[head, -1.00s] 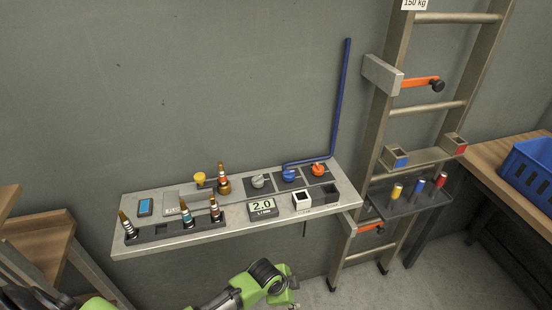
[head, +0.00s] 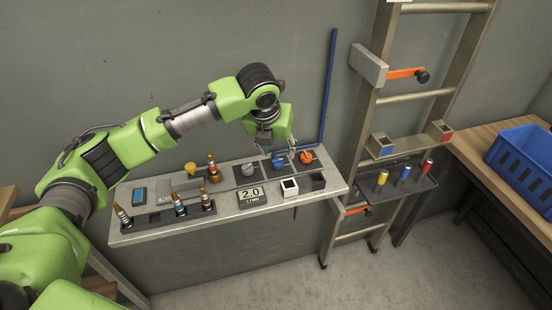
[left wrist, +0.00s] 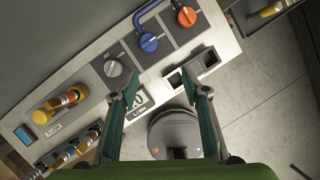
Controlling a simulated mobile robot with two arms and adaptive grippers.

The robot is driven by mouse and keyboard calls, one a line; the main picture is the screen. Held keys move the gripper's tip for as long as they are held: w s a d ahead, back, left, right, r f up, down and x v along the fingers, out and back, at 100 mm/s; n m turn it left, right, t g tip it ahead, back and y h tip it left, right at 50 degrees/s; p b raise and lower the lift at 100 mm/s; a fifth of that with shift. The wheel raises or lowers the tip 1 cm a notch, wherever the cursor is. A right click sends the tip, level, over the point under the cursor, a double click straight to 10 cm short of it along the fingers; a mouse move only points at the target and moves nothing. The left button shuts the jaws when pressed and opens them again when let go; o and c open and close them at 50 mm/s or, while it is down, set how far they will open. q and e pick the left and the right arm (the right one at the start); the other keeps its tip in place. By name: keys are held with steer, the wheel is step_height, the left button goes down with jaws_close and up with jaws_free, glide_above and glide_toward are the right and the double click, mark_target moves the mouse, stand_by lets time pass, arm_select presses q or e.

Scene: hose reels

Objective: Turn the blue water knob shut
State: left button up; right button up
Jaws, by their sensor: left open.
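The blue water knob (head: 278,162) sits on the grey shelf panel, between a grey knob (head: 248,170) and an orange knob (head: 306,157). A blue pipe runs to it. My left gripper (head: 278,145) is open and hangs just above the blue knob in the head view. In the left wrist view the blue knob (left wrist: 148,42) lies beyond the open fingertips (left wrist: 158,82), with nothing between them, and does not look touched. My right gripper is not in view.
The shelf (head: 225,217) also holds a flow display (head: 251,196) reading 2.0, a white open box (head: 290,187), and several brass nozzles at left. The blue pipe (head: 329,90) rises along the wall. A ladder (head: 362,130) stands close at right.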

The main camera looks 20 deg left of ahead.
mark_target(277, 161)
arm_select(q)
steer(key=shift+m, duration=0.5)
steer(key=w+f+p, duration=0.1)
steer(key=w+f, duration=0.1)
steer(key=f, duration=0.1)
steer(key=w+a+f, duration=0.1)
steer(key=w+f, duration=0.1)
steer(key=f, duration=0.1)
steer(key=w+a+f+p, duration=0.1)
steer(key=w+f, duration=0.1)
steer(key=f, duration=0.1)
steer(key=shift+f+p, duration=0.35)
steer(key=shift+f, duration=0.05)
steer(key=shift+w+f, duration=0.1)
steer(key=shift+f, duration=0.25)
steer(key=c, duration=1.1)
